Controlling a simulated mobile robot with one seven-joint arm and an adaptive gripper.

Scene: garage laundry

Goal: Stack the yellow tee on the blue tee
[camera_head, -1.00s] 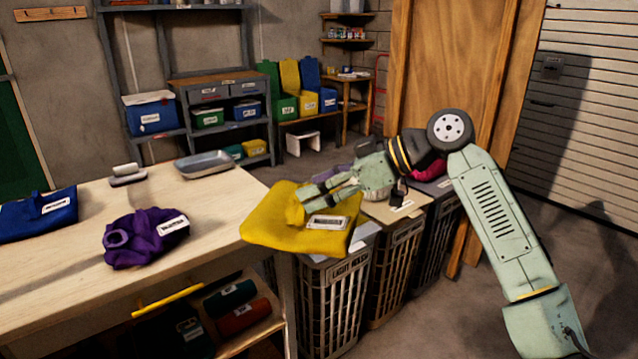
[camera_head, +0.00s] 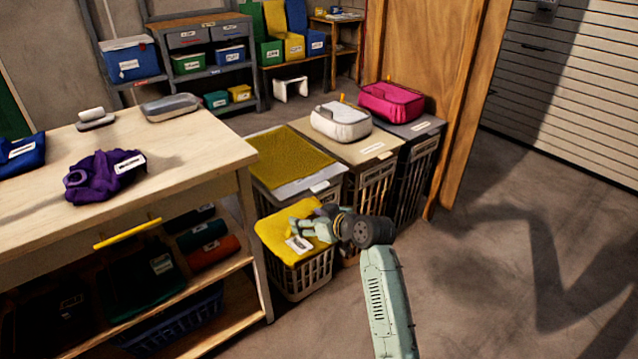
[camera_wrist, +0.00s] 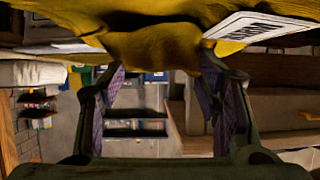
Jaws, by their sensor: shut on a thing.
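The yellow tee (camera_head: 280,238) hangs from my gripper (camera_head: 303,230), which is shut on its edge by the white label. The tee is in front of the hampers, over a low basket in the head view; I cannot tell whether it touches the basket. In the wrist view the yellow tee (camera_wrist: 150,45) fills the top, bunched at the fingers of my gripper (camera_wrist: 160,82). A blue folded cloth with a white label, which looks like the blue tee (camera_head: 18,158), lies on the table at the far left, cut off by the picture edge.
A crumpled purple garment (camera_head: 98,178) lies on the wooden table (camera_head: 190,150), right of the blue cloth. A grey tray (camera_head: 170,107) is at its back. Lidded hampers carry a yellow mat (camera_head: 290,158), a white bag (camera_head: 340,122) and a pink bag (camera_head: 391,102). Floor at right is clear.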

